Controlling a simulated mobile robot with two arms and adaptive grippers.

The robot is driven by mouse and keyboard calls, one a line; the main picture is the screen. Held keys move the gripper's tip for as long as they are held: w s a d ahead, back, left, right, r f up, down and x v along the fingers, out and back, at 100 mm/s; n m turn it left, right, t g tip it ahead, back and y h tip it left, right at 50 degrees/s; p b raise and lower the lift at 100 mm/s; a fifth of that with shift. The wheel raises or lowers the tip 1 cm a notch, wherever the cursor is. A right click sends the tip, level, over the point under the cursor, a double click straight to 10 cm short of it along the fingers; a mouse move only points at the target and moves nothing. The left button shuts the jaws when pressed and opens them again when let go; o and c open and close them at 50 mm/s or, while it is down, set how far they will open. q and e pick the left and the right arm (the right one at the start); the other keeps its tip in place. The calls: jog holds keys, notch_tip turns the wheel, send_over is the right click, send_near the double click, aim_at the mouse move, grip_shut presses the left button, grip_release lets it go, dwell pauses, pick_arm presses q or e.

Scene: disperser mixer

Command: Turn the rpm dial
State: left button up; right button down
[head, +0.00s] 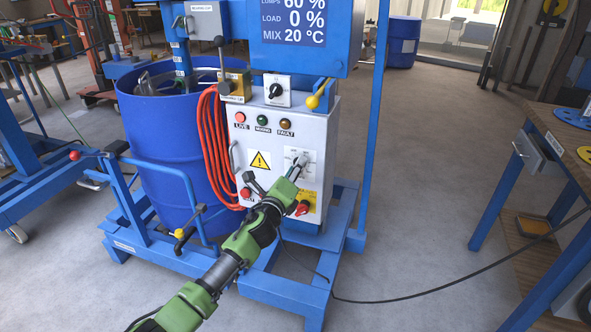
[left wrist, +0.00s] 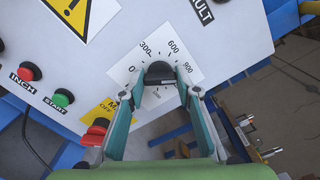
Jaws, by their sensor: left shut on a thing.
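The rpm dial (left wrist: 160,71) is a dark knob on a white scale plate (left wrist: 125,70), marked 0, 300, 600 and 900, on the front of the control box. My left gripper (left wrist: 160,84) is shut on the knob, one finger on each side of it. In the head view my left gripper (head: 297,167) reaches up to the box from below and hides most of the knob. Where the knob's pointer stands cannot be told. My right gripper is out of view.
The white control box (head: 322,140) carries LIVE, MIXING and FAULT lamps, another black knob (head: 275,91), a red switch (head: 302,208) and push buttons (left wrist: 63,97). An orange cable (head: 212,150) hangs at its left, before a blue drum (head: 160,150).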

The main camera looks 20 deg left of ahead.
pick_arm(q)
jog(key=n+p, duration=0.1)
jog(key=n, duration=1.1)
jog(key=shift+p, duration=0.3)
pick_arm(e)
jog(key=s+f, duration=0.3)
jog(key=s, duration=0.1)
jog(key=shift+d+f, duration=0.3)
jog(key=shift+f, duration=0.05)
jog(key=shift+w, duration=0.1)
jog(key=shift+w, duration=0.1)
pick_arm(q)
jog(key=o, duration=1.1)
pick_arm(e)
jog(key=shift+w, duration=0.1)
pick_arm(q)
jog(key=s, duration=1.2)
jog(key=shift+a, duration=0.2)
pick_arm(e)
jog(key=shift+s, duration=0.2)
